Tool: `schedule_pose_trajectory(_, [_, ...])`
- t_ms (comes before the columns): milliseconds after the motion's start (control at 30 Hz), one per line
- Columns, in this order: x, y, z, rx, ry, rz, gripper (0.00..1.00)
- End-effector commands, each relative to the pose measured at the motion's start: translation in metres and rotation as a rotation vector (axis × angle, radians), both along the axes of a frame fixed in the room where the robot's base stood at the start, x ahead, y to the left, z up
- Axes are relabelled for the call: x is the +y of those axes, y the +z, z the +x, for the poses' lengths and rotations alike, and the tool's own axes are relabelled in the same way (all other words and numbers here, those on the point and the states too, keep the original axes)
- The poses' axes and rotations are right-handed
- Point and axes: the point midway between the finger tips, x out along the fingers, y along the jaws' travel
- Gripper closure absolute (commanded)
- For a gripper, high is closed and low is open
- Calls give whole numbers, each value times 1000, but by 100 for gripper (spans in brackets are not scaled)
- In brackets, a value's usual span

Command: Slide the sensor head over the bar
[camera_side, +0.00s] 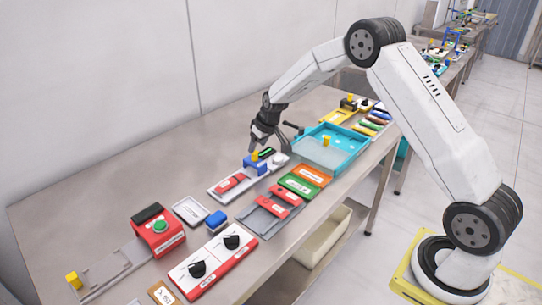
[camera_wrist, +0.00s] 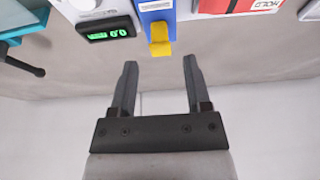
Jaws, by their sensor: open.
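A blue block with a yellow tab (camera_side: 254,157), which looks like the sensor head, stands on a pale base plate (camera_side: 217,191). In the wrist view the yellow tab (camera_wrist: 160,42) juts from the blue block (camera_wrist: 155,12), just beyond my fingertips and lined up between them. My gripper (camera_wrist: 160,64) is open and empty; in the side view it (camera_side: 256,144) hangs over the blue block. A black display (camera_wrist: 106,30) with green digits sits beside the block. I cannot tell which part is the bar; it may be hidden by the block.
A red block (camera_side: 231,183) lies on the same plate. A teal tray (camera_side: 328,150) with a dark handle stands to the right. Green and orange panels (camera_side: 300,186) lie in front. A red box with a green button (camera_side: 157,231) is at left. The table behind is clear.

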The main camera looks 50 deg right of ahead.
Motion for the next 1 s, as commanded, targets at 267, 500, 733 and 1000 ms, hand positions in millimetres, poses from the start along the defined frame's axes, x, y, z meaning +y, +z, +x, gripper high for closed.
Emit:
schedule_pose_trajectory(267, [0, -28, 11, 1, 0, 0, 38])
schedule_pose_trajectory(500, [0, -42, 17, 0, 0, 0, 38])
schedule_pose_trajectory(733, [0, -44, 18, 0, 0, 0, 38])
schedule_pose_trajectory(1000, [0, -44, 18, 0, 0, 0, 73])
